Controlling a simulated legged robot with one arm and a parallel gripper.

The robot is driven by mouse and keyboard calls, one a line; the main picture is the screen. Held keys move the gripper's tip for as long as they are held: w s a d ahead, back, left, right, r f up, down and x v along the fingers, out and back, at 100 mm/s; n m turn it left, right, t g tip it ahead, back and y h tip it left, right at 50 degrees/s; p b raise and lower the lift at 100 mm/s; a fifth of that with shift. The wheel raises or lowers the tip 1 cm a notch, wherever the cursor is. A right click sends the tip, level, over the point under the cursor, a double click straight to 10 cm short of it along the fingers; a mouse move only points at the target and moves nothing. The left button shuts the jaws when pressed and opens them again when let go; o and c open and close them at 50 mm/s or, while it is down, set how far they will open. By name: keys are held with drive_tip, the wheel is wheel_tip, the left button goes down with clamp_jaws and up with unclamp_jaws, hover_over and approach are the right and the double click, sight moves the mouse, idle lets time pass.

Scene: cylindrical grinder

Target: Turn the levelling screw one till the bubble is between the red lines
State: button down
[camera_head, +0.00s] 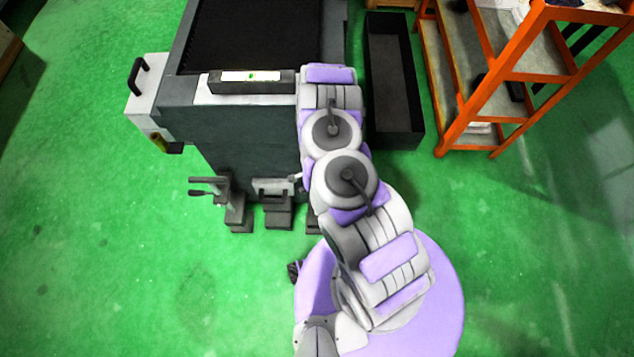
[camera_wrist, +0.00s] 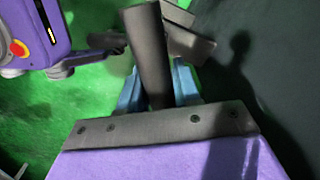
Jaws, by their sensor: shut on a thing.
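In the wrist view, my gripper (camera_wrist: 157,84) has its blue fingers on both sides of a dark grey bar (camera_wrist: 149,40), closed on it. The bar looks like the handle of a levelling screw; more dark metal parts (camera_wrist: 190,42) lie behind it. In the head view, my gripper is hidden behind my arm. A spirit level (camera_head: 251,84) lies on the front top edge of the machine, with a white vial (camera_head: 250,76) and a small green bubble near its middle. The red lines are too small to make out. A levelling screw with a handle (camera_head: 205,187) stands at the machine's front left foot.
The dark grey grinder (camera_head: 235,135) fills the upper middle, with a black crank handle (camera_head: 137,76) on its left side. A long black bin (camera_head: 395,95) and an orange shelf rack (camera_head: 500,85) stand at the right. The green floor (camera_head: 120,270) at the left front is clear.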

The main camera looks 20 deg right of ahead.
drive_tip(key=shift+w, duration=0.15)
drive_tip(key=c, duration=0.9)
unclamp_jaws()
drive_tip(key=shift+o, duration=0.2)
drive_tip(key=shift+r, duration=0.1)
wheel_tip(320, 180, up, 17)
drive_tip(key=p, duration=0.5)
